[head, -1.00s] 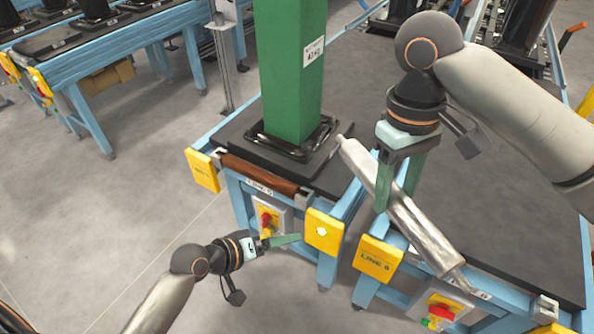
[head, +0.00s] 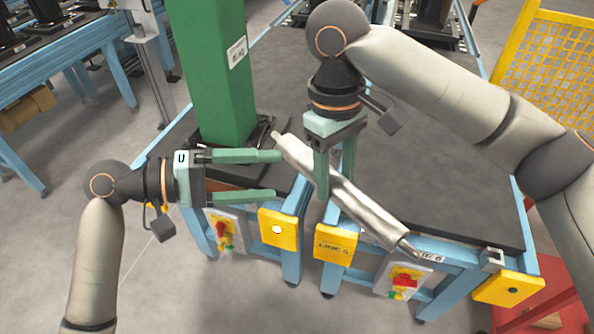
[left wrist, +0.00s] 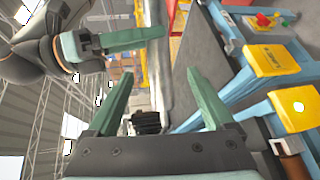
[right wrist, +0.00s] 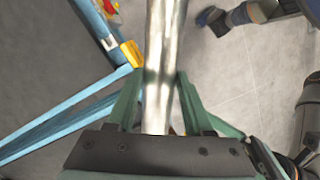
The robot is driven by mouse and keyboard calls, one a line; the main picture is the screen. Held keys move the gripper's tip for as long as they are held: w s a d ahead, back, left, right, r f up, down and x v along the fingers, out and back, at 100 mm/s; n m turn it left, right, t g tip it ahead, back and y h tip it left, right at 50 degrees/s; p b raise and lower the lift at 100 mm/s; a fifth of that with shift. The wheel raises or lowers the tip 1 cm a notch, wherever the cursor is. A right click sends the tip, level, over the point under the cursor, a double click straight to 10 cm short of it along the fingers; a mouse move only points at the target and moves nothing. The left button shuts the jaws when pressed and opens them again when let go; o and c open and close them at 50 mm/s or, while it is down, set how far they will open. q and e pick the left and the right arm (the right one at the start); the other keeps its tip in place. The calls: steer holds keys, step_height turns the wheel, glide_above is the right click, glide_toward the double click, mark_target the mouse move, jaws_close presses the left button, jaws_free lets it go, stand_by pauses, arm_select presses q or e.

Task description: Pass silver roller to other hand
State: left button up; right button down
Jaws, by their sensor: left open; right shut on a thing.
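The silver roller (head: 362,208) is a long metal cylinder, held tilted from upper left to lower right above the front of the conveyor tables. My right gripper (head: 334,190) is shut on the roller near its middle; the roller also runs between its fingers in the right wrist view (right wrist: 160,60). My left gripper (head: 278,175) is open, its fingers pointing right, with the tips close to the roller's upper left end. In the left wrist view the roller (left wrist: 158,60) shows beyond the open fingers (left wrist: 160,95). I cannot tell whether they touch it.
A green column (head: 208,75) stands on the left conveyor table. A yellow mesh fence (head: 550,70) stands at far right.

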mark_target(306, 174)
arm_select(q)
steer(key=x, duration=0.8)
steer(key=shift+w+d, duration=0.1)
steer(key=shift+d, duration=0.1)
steer(key=shift+c, duration=0.3)
steer(key=shift+f, duration=0.15)
jaws_close()
arm_select(e)
steer(key=shift+r, duration=0.1)
steer(key=c, duration=0.6)
jaws_free()
steer(key=o, duration=0.4)
